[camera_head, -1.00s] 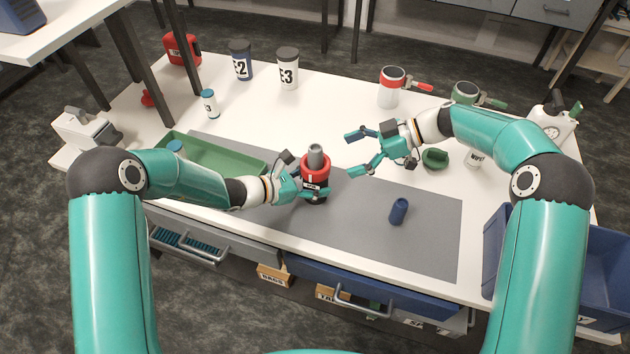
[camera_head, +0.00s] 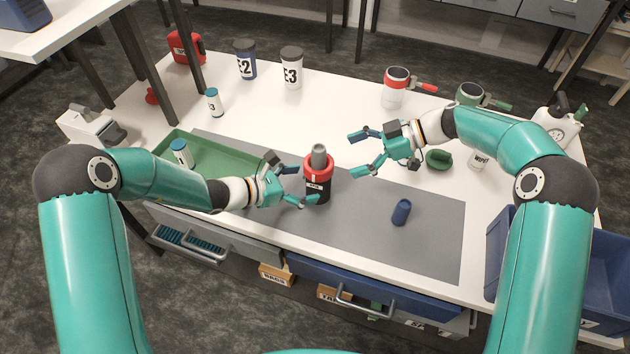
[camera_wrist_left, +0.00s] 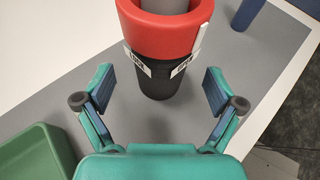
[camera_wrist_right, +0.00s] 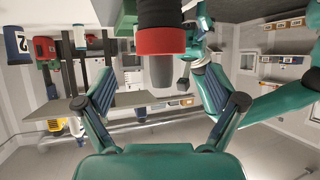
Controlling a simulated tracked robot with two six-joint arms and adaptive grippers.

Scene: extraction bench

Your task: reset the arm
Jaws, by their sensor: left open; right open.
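My left gripper (camera_head: 297,186) is open and empty, just left of a black container with a red collar (camera_head: 318,166) and a grey top, which stands upright on the grey mat (camera_head: 432,225). In the left wrist view the container (camera_wrist_left: 160,42) stands ahead of the spread fingers (camera_wrist_left: 158,92), apart from them. My right gripper (camera_head: 358,152) is open and empty above the bench, right of the container. Its spread fingers (camera_wrist_right: 160,92) also show in the right wrist view, with the red collar (camera_wrist_right: 160,41) beyond them.
A green tray (camera_head: 222,163) holding a small vial (camera_head: 181,153) lies left. Canisters E2 (camera_head: 245,60) and E3 (camera_head: 291,68) stand at the back. A blue bin (camera_head: 612,270) is at the right edge. Drawers (camera_head: 345,285) stand partly open in front.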

